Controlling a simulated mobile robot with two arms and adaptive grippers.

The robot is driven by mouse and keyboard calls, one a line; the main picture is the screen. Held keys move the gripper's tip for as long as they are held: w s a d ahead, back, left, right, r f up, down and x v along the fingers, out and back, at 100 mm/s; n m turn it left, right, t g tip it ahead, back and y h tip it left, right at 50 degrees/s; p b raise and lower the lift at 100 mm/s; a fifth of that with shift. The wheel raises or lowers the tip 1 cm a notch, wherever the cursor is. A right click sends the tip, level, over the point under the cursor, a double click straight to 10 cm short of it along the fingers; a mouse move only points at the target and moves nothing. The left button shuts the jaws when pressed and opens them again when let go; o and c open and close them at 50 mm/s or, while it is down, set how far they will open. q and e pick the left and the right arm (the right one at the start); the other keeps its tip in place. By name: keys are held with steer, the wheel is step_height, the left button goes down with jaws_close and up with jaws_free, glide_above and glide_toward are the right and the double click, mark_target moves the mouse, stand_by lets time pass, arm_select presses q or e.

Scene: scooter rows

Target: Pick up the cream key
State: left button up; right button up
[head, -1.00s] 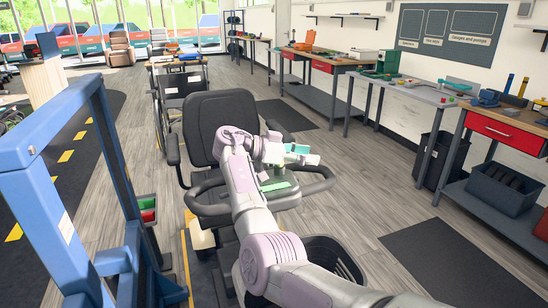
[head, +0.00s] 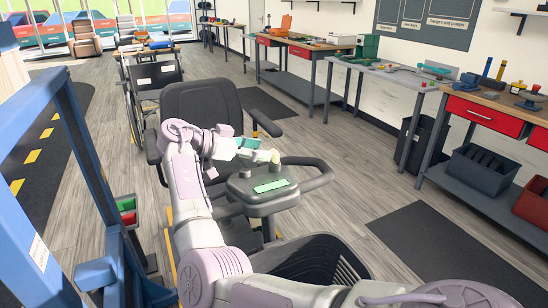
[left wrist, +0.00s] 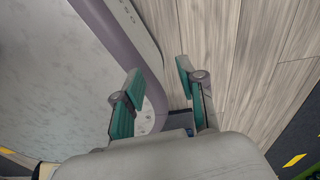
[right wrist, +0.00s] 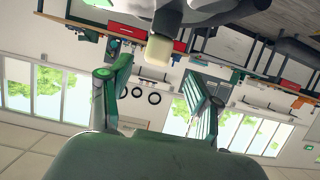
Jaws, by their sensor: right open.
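A small cream block, apparently the cream key (head: 271,156), shows at the far edge of the dark scooter console (head: 243,184). In the right wrist view the cream key (right wrist: 158,50) is a pale rounded block beyond the fingertips, roughly between them, attached to a grey part above. My right gripper (head: 252,146) has teal fingers just left of the key in the head view. The right gripper (right wrist: 158,85) is open and empty; I see no contact with the key. My left gripper (left wrist: 157,80) is open and empty in the left wrist view, near a grey rounded panel.
The scooter's black seat (head: 203,115) and looped handlebar (head: 312,178) surround the console. A black basket (head: 315,262) is in front. A blue frame (head: 25,180) stands at the left.

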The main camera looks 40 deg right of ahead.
mark_target(274, 151)
steer(key=x, duration=0.4)
steer(key=shift+s+d+f, duration=0.1)
steer(key=shift+s+d, duration=0.15)
steer(key=shift+s, duration=0.05)
steer(key=shift+d, duration=0.2)
steer(key=shift+a, duration=0.1)
steer(key=shift+c, duration=0.6)
arm_select(q)
steer(key=shift+w+d+r, duration=0.1)
steer(key=shift+w+r, duration=0.1)
steer(key=shift+w, duration=0.2)
steer(key=shift+w+d+r, duration=0.1)
steer(key=shift+w+r, duration=0.05)
steer(key=shift+w, duration=0.25)
arm_select(e)
steer(key=c, duration=0.8)
steer(key=shift+c, duration=0.2)
